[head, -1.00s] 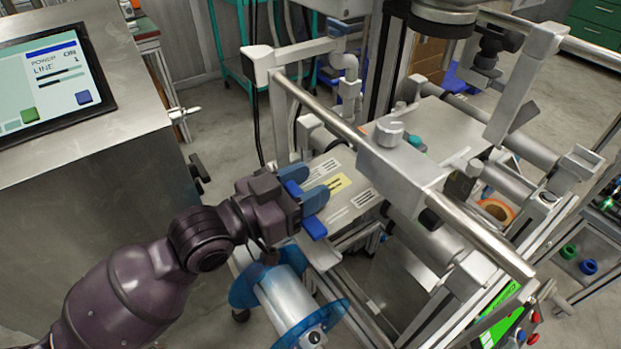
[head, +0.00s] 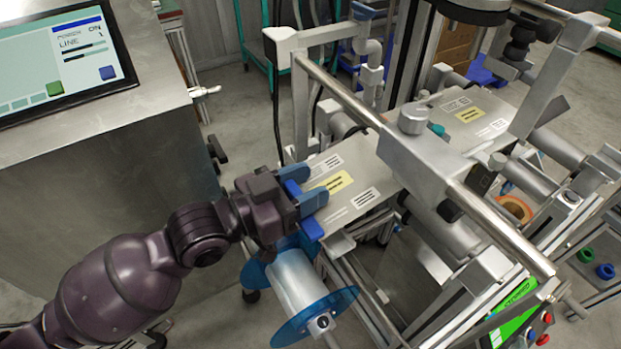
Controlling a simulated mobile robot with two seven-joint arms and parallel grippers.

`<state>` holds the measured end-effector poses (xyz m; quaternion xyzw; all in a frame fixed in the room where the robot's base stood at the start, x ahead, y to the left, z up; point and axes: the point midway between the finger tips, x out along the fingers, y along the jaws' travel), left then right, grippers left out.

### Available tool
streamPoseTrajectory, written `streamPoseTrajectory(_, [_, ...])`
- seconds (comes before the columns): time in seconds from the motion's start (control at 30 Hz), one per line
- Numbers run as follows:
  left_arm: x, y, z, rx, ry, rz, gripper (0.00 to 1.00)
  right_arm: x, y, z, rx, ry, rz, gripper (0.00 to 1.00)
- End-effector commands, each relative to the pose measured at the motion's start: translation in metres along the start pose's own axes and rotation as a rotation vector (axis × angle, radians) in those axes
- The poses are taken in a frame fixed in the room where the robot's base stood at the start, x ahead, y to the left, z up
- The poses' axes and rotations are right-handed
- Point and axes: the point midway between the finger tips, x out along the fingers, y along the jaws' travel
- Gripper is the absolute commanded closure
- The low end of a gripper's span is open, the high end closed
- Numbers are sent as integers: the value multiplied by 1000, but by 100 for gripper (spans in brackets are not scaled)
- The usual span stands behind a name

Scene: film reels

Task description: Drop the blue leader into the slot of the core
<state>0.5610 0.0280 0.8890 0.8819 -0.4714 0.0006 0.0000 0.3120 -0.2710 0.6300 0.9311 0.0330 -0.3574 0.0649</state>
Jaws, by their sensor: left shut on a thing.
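My left gripper (head: 303,188) is at the middle of the head view, over the near-left end of a flat grey plate with labels (head: 352,207). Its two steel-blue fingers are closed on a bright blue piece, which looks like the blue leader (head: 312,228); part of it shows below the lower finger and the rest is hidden. Just below the gripper is a reel with clear blue flanges (head: 338,312) and a pale core (head: 297,282). The core's slot cannot be made out. The leader is above the reel and looks apart from it. My right gripper is not in view.
A steel cabinet with a screen (head: 65,55) stands at the left. The machine's steel bars (head: 340,95) and rollers run close to the right of my gripper. A black-and-green display (head: 512,315) is at the lower right. Bare floor shows between cabinet and machine.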

Motion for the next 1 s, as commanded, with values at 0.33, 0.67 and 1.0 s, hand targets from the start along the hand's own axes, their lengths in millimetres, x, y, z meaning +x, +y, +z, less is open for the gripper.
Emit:
streamPoseTrajectory(0.33, [-12, 0, 7, -1, -2, 0, 82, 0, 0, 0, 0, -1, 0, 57])
streamPoseTrajectory(0.67, [-22, 0, 12, -1, -3, -1, 82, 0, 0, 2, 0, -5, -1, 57])
streamPoseTrajectory(1.0, [-33, 0, 18, -1, -3, 0, 82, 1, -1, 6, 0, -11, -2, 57])
